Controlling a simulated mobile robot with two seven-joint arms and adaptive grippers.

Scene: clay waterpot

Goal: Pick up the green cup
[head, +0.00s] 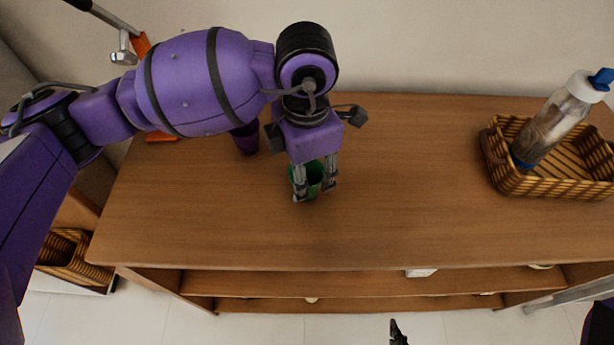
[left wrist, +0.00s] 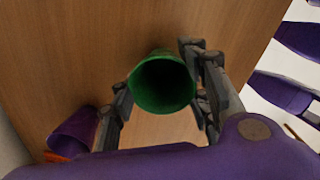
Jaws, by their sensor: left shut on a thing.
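The green cup (head: 314,178) stands on the wooden table top, left of the middle in the head view. My left gripper (head: 315,188) comes down from above with one finger on each side of the cup and is shut on it. In the left wrist view the open mouth of the green cup (left wrist: 163,84) faces the camera between the fingers of the left gripper (left wrist: 160,95). A dark fingertip, seemingly of my right gripper (head: 398,333), shows at the bottom edge of the head view, too little to tell its state.
A purple cup (head: 244,138) stands left of the green cup, partly behind my left arm. A woven basket (head: 510,183) with a clear bottle (head: 553,122) sits at the table's right. The table top between is clear. Shelves lie below its front edge.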

